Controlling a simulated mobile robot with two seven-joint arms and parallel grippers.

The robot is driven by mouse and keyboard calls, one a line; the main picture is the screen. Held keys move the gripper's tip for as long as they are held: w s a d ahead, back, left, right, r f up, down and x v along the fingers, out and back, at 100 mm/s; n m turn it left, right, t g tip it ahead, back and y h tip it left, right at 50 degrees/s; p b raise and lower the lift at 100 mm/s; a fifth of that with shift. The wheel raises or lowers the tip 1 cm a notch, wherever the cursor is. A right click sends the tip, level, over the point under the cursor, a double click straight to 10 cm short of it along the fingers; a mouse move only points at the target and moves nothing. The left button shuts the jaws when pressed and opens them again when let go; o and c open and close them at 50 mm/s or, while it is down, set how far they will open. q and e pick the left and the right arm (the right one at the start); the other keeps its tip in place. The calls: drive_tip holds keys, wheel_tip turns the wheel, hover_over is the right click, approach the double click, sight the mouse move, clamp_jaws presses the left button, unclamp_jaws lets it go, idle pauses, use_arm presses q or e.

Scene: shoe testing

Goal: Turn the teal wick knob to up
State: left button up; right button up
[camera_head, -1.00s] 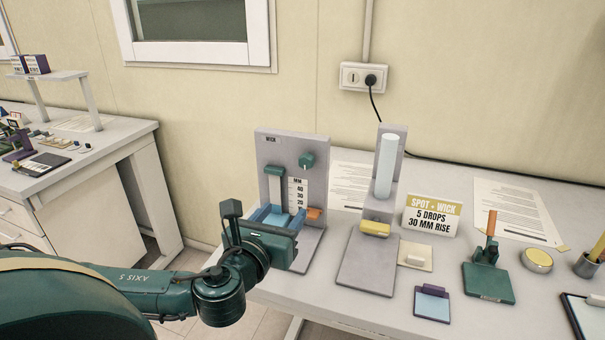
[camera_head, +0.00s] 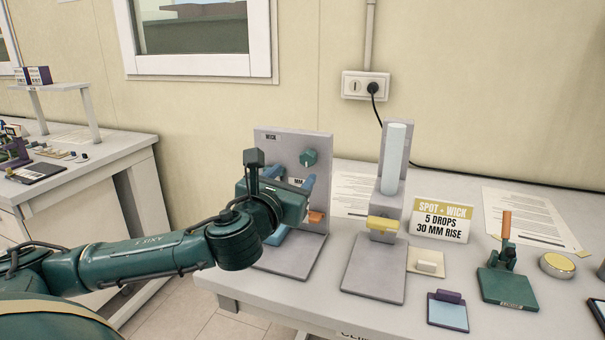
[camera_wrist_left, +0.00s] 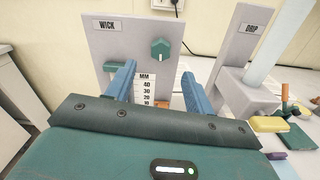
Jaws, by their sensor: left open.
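The teal wick knob (camera_head: 309,158) is on the upper right of the grey WICK panel (camera_head: 270,146). The MM scale (camera_wrist_left: 146,88) is seen between the fingers. My left gripper hides much of the panel's lower part in the head view. My right gripper is not in view.
Right of the panel stands the DRIP stand with a pale cylinder (camera_head: 395,158) and a yellow block (camera_head: 383,223). A SPOT + WICK sign (camera_head: 442,218), a teal stand with an orange handle (camera_head: 507,270) and a blue pad (camera_head: 447,312) are further right. An orange part (camera_head: 316,217) sits low on the panel.

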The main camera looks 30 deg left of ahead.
sight(306, 162)
use_arm(q)
drive_tip(key=x, duration=0.4)
drive_tip(key=shift+w, duration=0.35)
drive_tip(key=shift+x, duration=0.85)
drive_tip(key=c, duration=1)
